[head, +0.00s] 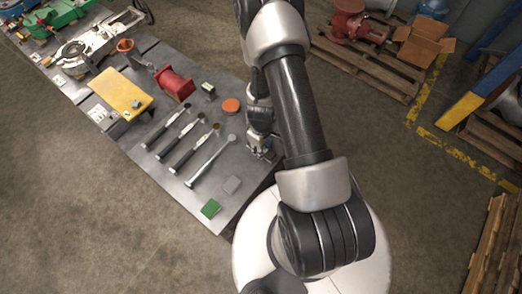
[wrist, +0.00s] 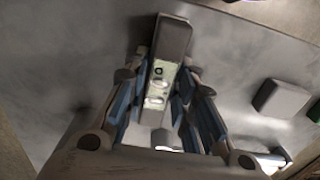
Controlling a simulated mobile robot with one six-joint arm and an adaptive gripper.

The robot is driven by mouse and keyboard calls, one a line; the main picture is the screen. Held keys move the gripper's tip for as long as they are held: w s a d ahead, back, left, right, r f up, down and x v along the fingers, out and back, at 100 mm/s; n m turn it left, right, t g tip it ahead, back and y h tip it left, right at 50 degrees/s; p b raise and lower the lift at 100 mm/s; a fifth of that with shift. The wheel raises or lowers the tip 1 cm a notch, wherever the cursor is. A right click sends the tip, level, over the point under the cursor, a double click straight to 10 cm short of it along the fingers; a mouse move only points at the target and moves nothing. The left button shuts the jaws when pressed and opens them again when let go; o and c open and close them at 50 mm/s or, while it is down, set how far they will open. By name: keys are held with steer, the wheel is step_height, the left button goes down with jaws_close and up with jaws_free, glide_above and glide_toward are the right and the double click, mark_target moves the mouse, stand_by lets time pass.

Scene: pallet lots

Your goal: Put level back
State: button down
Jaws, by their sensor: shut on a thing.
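The level is a short grey bar with a pale face and small round marks. It shows in the wrist view (wrist: 174,40), upright in the picture between the blue-padded fingers of my gripper (wrist: 160,88), which is shut on it. In the head view my gripper (head: 262,150) is low over the right edge of the grey table (head: 208,172), and I cannot make out the level there. I cannot tell whether the level touches the tabletop.
Several long-handled tools (head: 210,160) lie in a row left of my gripper. Pallets (head: 368,60) stand beyond.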

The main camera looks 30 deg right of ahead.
steer(key=shift+r, duration=0.15)
steer(key=shift+f, duration=0.25)
steer(key=c, duration=1.3)
jaws_free()
steer(key=shift+r, duration=0.15)
